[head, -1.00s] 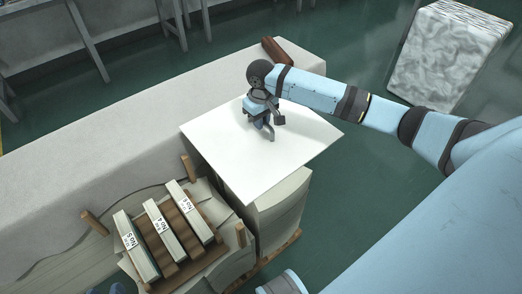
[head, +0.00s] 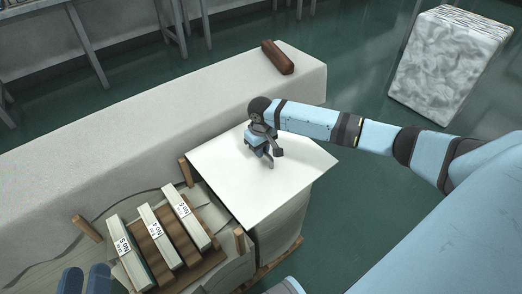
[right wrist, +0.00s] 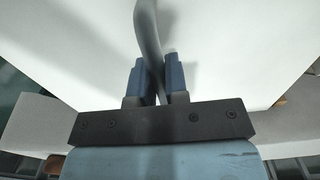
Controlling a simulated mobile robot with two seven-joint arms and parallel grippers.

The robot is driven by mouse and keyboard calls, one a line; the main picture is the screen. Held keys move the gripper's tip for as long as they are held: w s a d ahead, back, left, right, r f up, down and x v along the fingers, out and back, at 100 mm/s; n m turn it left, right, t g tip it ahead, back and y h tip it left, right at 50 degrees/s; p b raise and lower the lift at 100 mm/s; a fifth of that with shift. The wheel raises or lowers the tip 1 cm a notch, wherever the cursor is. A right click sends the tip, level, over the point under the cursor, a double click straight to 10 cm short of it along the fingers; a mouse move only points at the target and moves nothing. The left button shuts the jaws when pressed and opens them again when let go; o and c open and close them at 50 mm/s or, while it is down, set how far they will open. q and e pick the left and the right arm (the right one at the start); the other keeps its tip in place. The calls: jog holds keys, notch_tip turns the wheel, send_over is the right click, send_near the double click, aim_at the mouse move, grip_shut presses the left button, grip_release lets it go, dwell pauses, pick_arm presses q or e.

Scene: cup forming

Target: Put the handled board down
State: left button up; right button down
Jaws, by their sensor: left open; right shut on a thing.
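The handled board (head: 225,165) is a white flat panel with a grey curved handle (right wrist: 147,28). My right gripper (head: 262,153) is at the middle of the board. In the right wrist view its blue fingers (right wrist: 157,82) are closed on the handle. My left gripper (head: 84,278) shows only its two blue fingers, apart and empty, at the bottom left.
Left of the stack, a wooden-posted holder carries three labelled paper bundles (head: 160,235). Wooden posts (head: 186,170) stand beside the board's left side. A long grey bench (head: 110,140) runs behind, with a brown block (head: 277,57) on it. A wrapped pallet (head: 450,65) stands far right.

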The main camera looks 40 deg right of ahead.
jog(key=c, duration=1.5)
grip_release()
jog(key=shift+f, duration=0.1)
jog(key=o, duration=0.4)
